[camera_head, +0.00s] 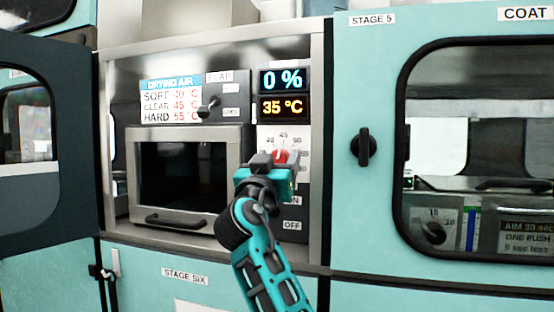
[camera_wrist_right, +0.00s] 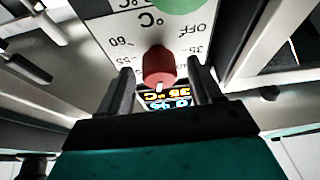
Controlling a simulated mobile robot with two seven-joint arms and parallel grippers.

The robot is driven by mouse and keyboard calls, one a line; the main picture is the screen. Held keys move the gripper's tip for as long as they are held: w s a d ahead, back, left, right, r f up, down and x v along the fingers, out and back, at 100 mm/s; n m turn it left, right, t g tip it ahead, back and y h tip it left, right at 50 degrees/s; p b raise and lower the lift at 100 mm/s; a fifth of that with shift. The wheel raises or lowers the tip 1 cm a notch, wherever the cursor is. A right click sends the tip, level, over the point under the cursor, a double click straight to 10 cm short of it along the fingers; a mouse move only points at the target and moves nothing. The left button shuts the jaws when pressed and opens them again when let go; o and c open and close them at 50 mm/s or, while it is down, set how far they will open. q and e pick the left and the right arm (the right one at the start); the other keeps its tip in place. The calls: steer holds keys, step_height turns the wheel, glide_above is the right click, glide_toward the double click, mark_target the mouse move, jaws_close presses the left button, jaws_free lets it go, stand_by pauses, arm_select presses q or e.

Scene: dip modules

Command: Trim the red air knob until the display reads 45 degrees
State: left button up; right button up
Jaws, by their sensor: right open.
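The red air knob (camera_head: 281,157) sits on a white dial plate right of the oven-like drawer front, below the displays. My right gripper (camera_head: 270,160) is at the knob and partly covers the dial. In the right wrist view the red knob (camera_wrist_right: 158,66) stands between the two open fingers of my right gripper (camera_wrist_right: 162,82), with a visible gap on each side. Its white mark points toward the displays in that view. My left gripper is not in view.
A drying air chart (camera_head: 170,100) lists SOFT, CLEAR 45 °C and HARD. A flap lever (camera_head: 209,105) is beside it. The dark-windowed door (camera_head: 185,180) has a handle below. ON and OFF labels (camera_head: 292,225) lie under the dial. A black latch (camera_head: 364,147) is on the right cabinet.

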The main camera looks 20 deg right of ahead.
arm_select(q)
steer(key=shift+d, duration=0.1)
arm_select(e)
steer(key=shift+c, duration=0.4)
steer(key=c, duration=1)
steer(key=shift+o, duration=0.2)
steer(key=shift+n+t+y+p, duration=0.4)
steer(key=shift+n+y+p, duration=0.3)
steer(key=shift+n, duration=1.2)
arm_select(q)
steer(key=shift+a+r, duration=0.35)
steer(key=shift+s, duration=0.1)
arm_select(e)
steer(key=o, duration=1)
steer(key=shift+o, duration=0.2)
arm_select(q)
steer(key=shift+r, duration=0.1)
arm_select(e)
steer(key=shift+s, duration=0.1)
